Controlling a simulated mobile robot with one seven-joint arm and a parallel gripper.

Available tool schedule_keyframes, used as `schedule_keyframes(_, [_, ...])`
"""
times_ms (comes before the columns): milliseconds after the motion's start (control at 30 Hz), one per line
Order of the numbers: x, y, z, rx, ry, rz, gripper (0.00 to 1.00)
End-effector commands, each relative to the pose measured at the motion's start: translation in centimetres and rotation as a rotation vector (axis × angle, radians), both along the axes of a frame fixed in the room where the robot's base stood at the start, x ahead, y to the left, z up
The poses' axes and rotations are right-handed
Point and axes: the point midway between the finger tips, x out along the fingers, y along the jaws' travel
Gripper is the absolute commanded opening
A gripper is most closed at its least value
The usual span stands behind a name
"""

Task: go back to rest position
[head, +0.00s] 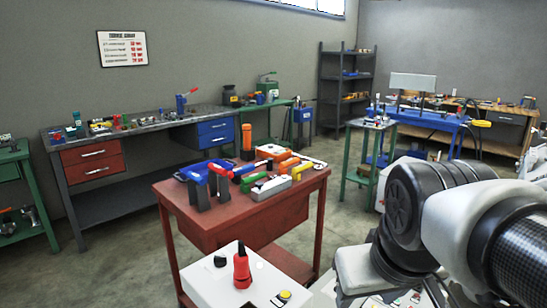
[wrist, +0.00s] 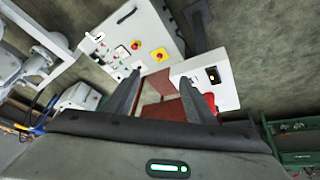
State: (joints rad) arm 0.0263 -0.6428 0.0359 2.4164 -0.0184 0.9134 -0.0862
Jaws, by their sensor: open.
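My gripper (wrist: 160,78) shows in the wrist view with its two dark fingers spread apart and nothing between them. Past the fingers, a reddish surface shows below. In the head view my arm reaches in from the right edge, and its gripper cannot be made out there. A red tool (head: 241,268) stands on a white box (head: 212,285) at the bottom of the head view. My arm is to the right of it, apart from it.
A red table (head: 250,215) holds several hand tools. A workbench (head: 85,140) runs along the back wall. In the wrist view, a white control panel (wrist: 120,55) and a smaller white box (wrist: 222,90) lie beyond the fingers. Grey floor (head: 120,240) is open at left.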

Motion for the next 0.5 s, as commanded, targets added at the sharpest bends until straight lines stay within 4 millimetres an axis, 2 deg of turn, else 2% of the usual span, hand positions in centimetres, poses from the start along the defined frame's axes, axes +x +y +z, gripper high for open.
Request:
schedule_keyframes(133, [-2.6,0.2,-1.0,0.085,-0.046,-0.085,0.50])
schedule_keyframes(200, [-2.4,0.2,1.7,0.083,-0.041,-0.086,0.50])
schedule_keyframes(367, [-2.3,0.2,5.1,0.081,-0.039,-0.085,0.50])
schedule_keyframes(500, [-2.3,0.2,9.0,0.080,-0.039,-0.083,0.50])
